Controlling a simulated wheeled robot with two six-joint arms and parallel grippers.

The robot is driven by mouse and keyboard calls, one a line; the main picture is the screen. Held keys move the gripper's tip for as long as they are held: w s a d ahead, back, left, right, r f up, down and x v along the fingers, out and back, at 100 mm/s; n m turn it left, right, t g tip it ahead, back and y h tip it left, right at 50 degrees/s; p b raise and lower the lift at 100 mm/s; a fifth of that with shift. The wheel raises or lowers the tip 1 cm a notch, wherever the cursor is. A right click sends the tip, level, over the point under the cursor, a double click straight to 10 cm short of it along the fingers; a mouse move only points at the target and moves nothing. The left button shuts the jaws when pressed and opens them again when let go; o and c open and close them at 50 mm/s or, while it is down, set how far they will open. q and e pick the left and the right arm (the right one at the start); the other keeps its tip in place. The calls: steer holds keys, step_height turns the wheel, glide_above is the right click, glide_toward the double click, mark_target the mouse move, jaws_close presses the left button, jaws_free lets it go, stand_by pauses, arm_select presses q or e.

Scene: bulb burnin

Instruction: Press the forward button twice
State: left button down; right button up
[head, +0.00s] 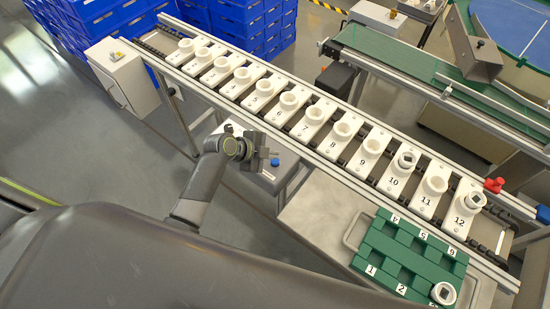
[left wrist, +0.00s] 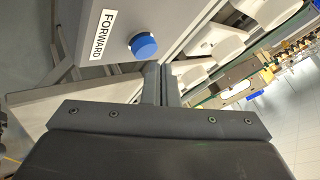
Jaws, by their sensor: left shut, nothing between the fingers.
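The forward button is a round blue button (left wrist: 143,45) on a grey panel, next to a white label reading FORWARD (left wrist: 103,36) in the left wrist view. In the head view the blue button (head: 275,162) sits on a pale box (head: 268,180) at the near side of the conveyor. My left gripper (left wrist: 162,72) is shut and empty, its fingertips close to the button in the picture. In the head view my left gripper (head: 262,163) is just left of the button. I cannot tell whether it touches. My right gripper is not in view.
A conveyor (head: 215,97) carries a row of numbered white sockets, some with bulb-like pieces. A green numbered tray (head: 375,240) lies at lower right. A red button (head: 494,185) sits at the conveyor's right end. Blue crates (head: 240,25) stand at the back.

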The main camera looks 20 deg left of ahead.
mark_target(271, 162)
arm_select(q)
step_height(271, 162, up, 5)
steer(key=p, duration=0.4)
stand_by(0.9)
